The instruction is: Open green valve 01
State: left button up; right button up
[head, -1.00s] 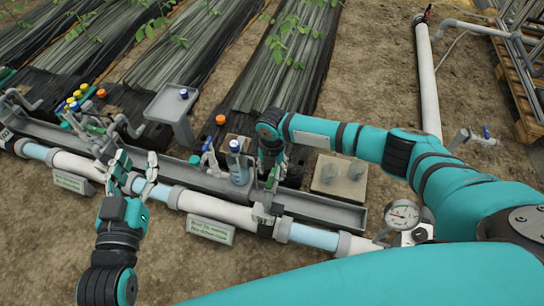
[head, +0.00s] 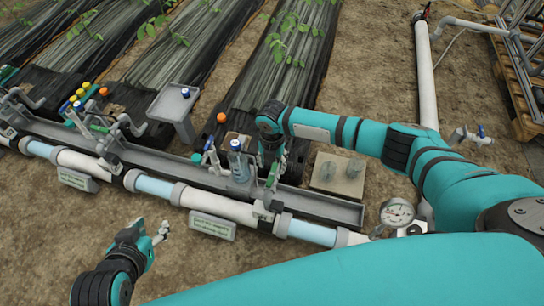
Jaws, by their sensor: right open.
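A green valve handle (head: 271,176) stands on the right valve of the white and light-blue pipe. My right gripper (head: 268,160) is at this handle, pointing down with its fingers open. Its fingertips are partly hidden, so I cannot tell whether they touch the handle. Another valve (head: 108,160) sits further left on the same pipe. The signs below the pipe are too small to read, so I cannot tell which valve is 01. My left gripper (head: 155,231) is open and empty over bare soil, in front of the pipe and apart from it.
A grey trough (head: 330,208) runs behind the pipe. A blue-capped bottle (head: 238,166) stands in it, left of my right gripper. A pressure gauge (head: 397,212) is at the pipe's right end. A grey pedestal (head: 174,104) stands behind.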

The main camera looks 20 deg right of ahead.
pick_arm(q)
jog(key=s+a+f+g+y+p, duration=0.1)
jog(key=s+a+f+g, duration=0.1)
jog(key=s, duration=0.6)
jog(key=f+g, duration=0.1)
jog(key=g, duration=0.1)
jog(key=shift+s+a+g+p, duration=0.3)
jog(key=shift+a+g, duration=0.05)
jog(key=shift+g, duration=0.05)
pick_arm(e)
jog(key=shift+r, duration=0.9)
